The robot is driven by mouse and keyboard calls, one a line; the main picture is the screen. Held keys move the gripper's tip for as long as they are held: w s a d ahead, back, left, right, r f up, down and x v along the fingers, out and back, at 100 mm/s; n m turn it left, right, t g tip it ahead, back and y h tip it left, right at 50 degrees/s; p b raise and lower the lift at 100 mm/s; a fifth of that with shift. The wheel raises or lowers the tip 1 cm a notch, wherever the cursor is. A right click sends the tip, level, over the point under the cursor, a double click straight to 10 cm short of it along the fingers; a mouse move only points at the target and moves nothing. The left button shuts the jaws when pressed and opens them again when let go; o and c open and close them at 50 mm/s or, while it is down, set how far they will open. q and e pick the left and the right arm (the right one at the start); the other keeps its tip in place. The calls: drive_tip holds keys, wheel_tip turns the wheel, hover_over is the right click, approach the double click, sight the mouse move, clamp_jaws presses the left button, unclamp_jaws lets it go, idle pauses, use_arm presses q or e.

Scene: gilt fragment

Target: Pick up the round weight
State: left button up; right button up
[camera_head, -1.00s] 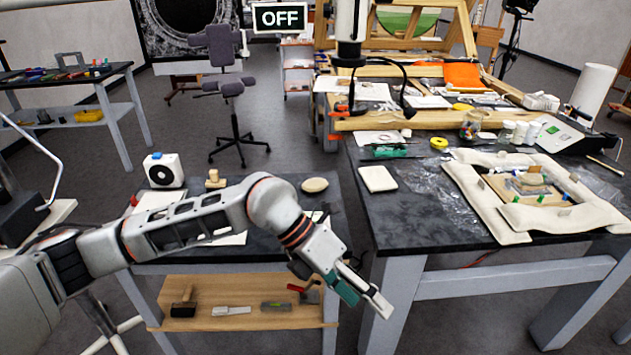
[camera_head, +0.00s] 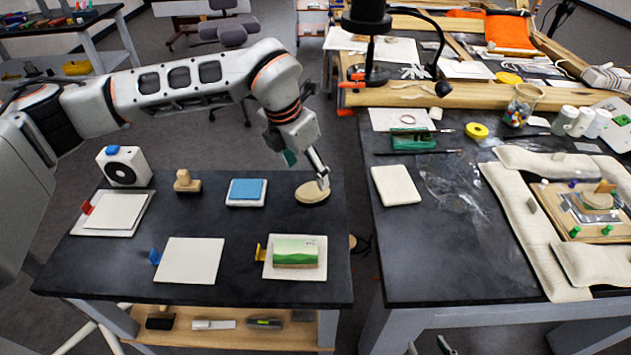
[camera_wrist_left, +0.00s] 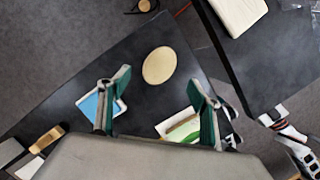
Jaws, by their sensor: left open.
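The round weight (camera_head: 313,193) is a flat beige disc lying near the back right corner of the left dark table. In the left wrist view the round weight (camera_wrist_left: 159,65) lies on the table beyond the fingertips, roughly centred between them. My left gripper (camera_head: 306,169) is over the back edge of the table, just above the disc, and hides part of its rim. The left wrist view shows the left gripper (camera_wrist_left: 158,84) with its green-padded fingers wide apart and nothing between them. Only the tips of my right gripper (camera_head: 430,346) show at the bottom edge.
A blue-topped block (camera_head: 247,190) and a wooden stamp-like block (camera_head: 187,181) stand left of the disc. A green box (camera_head: 296,253) lies on a white pad in front. A gap separates this table from the right table (camera_head: 430,270).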

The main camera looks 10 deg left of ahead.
sight(312, 189)
use_arm(q)
drive_tip(key=shift+s+x, duration=0.2)
drive_tip(key=shift+x, duration=0.75)
drive_tip(key=x, duration=0.4)
drive_tip(key=shift+w+f+p, duration=0.1)
drive_tip(key=shift+f+p, duration=0.1)
drive_tip(key=shift+p, duration=0.2)
drive_tip(key=shift+w+f, duration=0.2)
drive_tip(key=shift+f, duration=0.25)
drive_tip(key=shift+d, duration=0.1)
drive_tip(key=c, duration=1.4)
drive_tip(key=shift+r, duration=0.1)
drive_tip(key=shift+c, duration=0.2)
use_arm(e)
drive_tip(key=shift+r, duration=0.45)
